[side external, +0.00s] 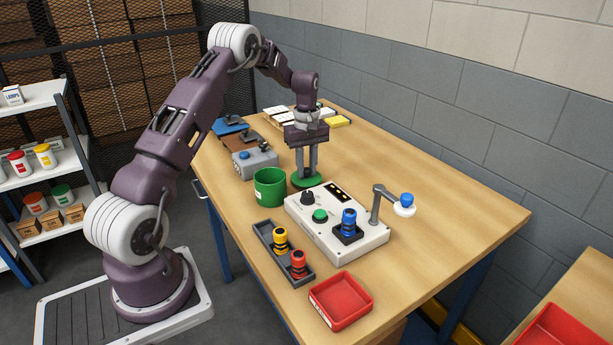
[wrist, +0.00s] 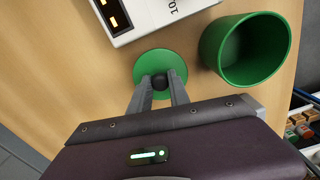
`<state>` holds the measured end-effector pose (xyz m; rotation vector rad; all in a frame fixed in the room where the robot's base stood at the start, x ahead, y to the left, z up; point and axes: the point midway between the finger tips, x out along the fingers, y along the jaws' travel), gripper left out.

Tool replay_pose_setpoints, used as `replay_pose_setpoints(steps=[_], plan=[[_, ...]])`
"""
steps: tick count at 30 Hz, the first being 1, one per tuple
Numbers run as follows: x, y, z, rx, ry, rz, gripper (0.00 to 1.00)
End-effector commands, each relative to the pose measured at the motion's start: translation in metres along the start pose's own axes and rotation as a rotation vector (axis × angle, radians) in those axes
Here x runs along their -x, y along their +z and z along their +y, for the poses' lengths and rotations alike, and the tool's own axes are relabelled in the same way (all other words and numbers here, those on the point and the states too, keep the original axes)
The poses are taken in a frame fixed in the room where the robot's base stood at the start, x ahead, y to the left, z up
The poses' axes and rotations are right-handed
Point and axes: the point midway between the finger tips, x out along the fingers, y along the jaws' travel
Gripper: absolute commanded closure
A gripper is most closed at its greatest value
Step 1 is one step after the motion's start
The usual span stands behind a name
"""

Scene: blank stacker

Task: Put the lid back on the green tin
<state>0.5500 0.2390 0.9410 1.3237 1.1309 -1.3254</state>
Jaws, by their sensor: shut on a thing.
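The green tin (side external: 270,188) stands upright and open on the table; in the wrist view the tin (wrist: 246,50) shows its dark empty inside at the upper right. The round green lid (side external: 308,182) is beside the tin, to its right in the side view. In the wrist view the lid (wrist: 148,60) lies below my fingers, with a dark knob (wrist: 160,81) at its middle. My gripper (side external: 307,174) points down and is shut on the knob; the fingers also show in the wrist view (wrist: 160,85). I cannot tell whether the lid touches the table.
A white control box (side external: 330,236) with knobs and a lamp arm stands close to the lid. A grey box (side external: 254,164) is behind the tin. A dark tray (side external: 268,245) with yellow and red pieces and a red tray (side external: 341,300) are in front. The table's right side is clear.

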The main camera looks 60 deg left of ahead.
Motion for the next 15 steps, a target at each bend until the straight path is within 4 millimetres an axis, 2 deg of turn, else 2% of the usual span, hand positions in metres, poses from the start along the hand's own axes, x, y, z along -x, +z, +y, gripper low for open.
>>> replay_pose_setpoints(steps=[3, 9, 11, 15], plan=[[0.034, -0.001, 0.001, 0.0, 0.005, 0.005, 1.0], [0.075, 0.0, -0.002, 0.001, 0.003, 0.003, 1.0], [0.086, 0.0, -0.013, 0.002, 0.002, 0.003, 1.0], [0.109, 0.006, -0.057, 0.005, 0.0, 0.003, 1.0]])
